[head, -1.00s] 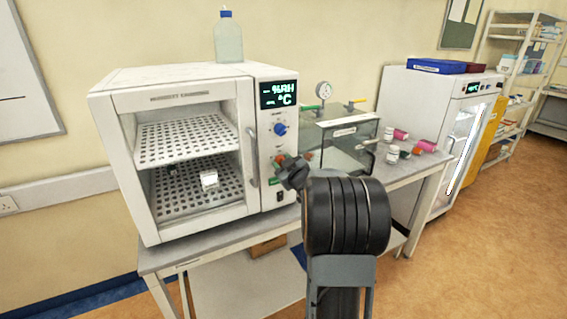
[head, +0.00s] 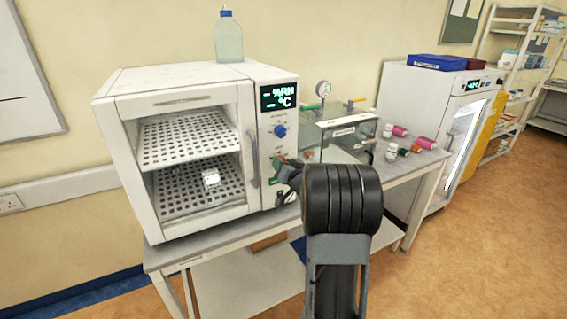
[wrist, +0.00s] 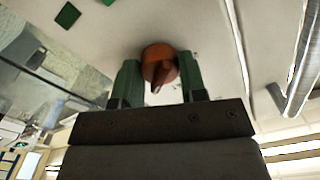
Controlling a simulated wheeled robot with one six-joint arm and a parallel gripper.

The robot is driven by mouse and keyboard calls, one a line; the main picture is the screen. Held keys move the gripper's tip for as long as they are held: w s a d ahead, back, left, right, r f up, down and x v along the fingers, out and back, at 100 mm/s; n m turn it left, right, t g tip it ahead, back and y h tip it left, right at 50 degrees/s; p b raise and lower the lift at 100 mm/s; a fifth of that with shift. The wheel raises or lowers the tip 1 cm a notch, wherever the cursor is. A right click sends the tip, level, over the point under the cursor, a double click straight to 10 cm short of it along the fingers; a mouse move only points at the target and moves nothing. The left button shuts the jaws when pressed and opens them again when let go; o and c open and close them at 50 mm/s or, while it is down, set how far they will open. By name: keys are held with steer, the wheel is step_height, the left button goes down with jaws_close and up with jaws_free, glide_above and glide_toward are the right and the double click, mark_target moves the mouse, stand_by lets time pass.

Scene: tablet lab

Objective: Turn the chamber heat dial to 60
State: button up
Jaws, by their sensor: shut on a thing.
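The white chamber (head: 250,85) stands on a bench, its front panel on the right side. The panel has a display (head: 279,97) with dashes before %RH and °C, and a blue dial (head: 280,131) below it. An orange-red dial (wrist: 159,62) shows in the wrist view between the green fingers of my gripper (wrist: 160,80). My gripper is shut on this dial, with a finger on each side. In the head view my gripper (head: 279,166) is at the lower panel, below the blue dial, and hides the orange-red dial. The scale marks are too small to read.
The chamber's door handle (head: 253,160) is just left of my gripper. Small bottles (head: 391,152) are further right on the bench. A bottle (head: 228,40) stands on top of the chamber.

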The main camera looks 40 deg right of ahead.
steer(key=shift+m, duration=0.7)
steer(key=o, duration=0.9)
steer(key=s, duration=0.4)
steer(key=s+a+b, duration=0.1)
steer(key=s, duration=0.8)
steer(key=shift+s+a+b, duration=0.4)
